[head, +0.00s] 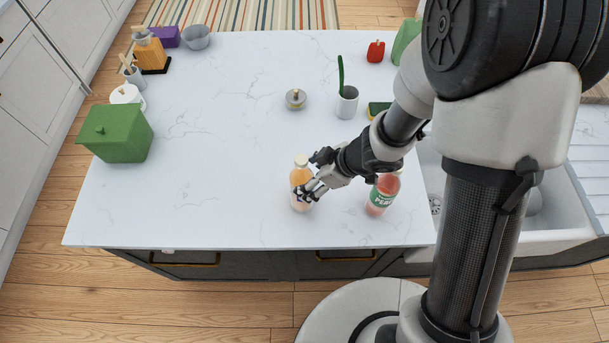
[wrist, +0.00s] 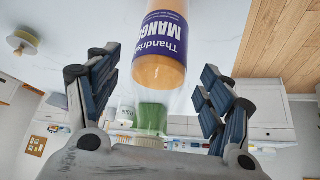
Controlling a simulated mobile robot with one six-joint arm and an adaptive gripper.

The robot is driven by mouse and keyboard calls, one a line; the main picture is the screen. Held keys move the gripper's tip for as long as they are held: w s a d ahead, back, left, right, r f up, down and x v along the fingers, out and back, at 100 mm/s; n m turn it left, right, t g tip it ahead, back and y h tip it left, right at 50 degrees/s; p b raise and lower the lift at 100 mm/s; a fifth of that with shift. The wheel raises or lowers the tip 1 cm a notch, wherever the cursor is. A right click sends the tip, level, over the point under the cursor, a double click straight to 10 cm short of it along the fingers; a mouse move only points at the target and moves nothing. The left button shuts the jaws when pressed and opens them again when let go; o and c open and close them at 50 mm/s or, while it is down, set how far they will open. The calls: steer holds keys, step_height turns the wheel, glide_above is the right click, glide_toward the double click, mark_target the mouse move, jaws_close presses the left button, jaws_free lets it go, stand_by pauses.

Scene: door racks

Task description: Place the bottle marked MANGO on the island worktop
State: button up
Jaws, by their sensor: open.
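The MANGO bottle (wrist: 161,45), orange with a purple label reading "Thandrise MANGO", shows in the wrist view between and beyond my spread fingers. In the head view the same orange bottle (head: 301,176) stands upright on the white island worktop (head: 200,140), near its front edge. My gripper (head: 312,178) is at the bottle's right side, its fingers partly in front of it. In the wrist view my gripper (wrist: 160,90) is open, with a gap between each finger and the bottle.
A pink bottle with a green label (head: 381,195) stands just right of my gripper. A small lidded dish (head: 295,98), a grey cup with a green utensil (head: 347,102) and a green box (head: 116,134) are on the worktop. A sink (head: 500,195) is at right. The worktop's left-centre is clear.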

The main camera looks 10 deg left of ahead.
steer(key=w+d+r+m+t+h+p, duration=0.2)
steer(key=w+d+r+m+t+h, duration=0.15)
steer(key=d+r, duration=0.8)
steer(key=w+d+r+m+t+h+p, duration=0.25)
steer(key=d+r+m+h, duration=0.2)
steer(key=d+r, duration=0.7)
steer(key=s+d+r+m+h+b, duration=0.1)
steer(key=s+d+r+m, duration=0.25)
steer(key=s+r, duration=0.35)
steer(key=s+a+m+g+y, duration=0.2)
steer(key=s+a+m, duration=0.2)
steer(key=s, duration=0.9)
steer(key=shift+s+a+r+g+y, duration=0.2)
steer(key=shift+a+g+y, duration=0.1)
steer(key=shift+a+g, duration=0.15)
steer(key=shift+f, duration=0.1)
